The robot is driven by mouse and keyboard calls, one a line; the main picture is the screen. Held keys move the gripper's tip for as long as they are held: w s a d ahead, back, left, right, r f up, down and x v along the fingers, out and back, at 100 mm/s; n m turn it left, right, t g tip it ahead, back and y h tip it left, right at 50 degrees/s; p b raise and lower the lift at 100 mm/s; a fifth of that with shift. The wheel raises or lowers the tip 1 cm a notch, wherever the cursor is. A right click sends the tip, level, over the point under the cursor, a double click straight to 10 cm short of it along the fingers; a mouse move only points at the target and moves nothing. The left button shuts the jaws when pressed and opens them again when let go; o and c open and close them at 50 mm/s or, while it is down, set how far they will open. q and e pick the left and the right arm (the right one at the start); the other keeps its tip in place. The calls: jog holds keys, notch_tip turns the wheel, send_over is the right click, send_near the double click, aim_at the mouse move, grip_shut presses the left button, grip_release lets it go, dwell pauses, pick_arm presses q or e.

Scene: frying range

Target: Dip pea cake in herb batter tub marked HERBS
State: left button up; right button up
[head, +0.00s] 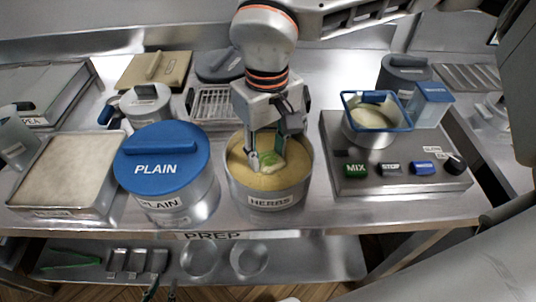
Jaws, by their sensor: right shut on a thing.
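The metal tub marked HERBS (269,202) stands open at the front middle of the counter, full of yellowish batter (292,174). My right gripper (266,158) points down into this tub. It is shut on the green pea cake (271,161), which is at the batter surface with pale batter on part of it. How deep the cake sits is hard to tell. Only what look like the fingertips of my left gripper (161,290) show at the bottom edge, apart and with nothing visible between them.
A tub marked PLAIN with a blue lid (162,155) stands close left of the HERBS tub. A shallow pale-filled tray (68,170) is further left. A mixer base (400,180) with a blue-rimmed pot (374,138) stands right. A wire rack (214,106) lies behind.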

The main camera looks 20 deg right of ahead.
jog(key=shift+r+p, duration=0.85)
jog(key=shift+r, duration=0.55)
jog(key=shift+r+p, duration=0.7)
jog(key=shift+r, duration=0.25)
jog(key=shift+r+p, duration=1.25)
jog(key=shift+r, duration=0.3)
notch_tip(320, 180, up, 3)
jog(key=p, duration=0.3)
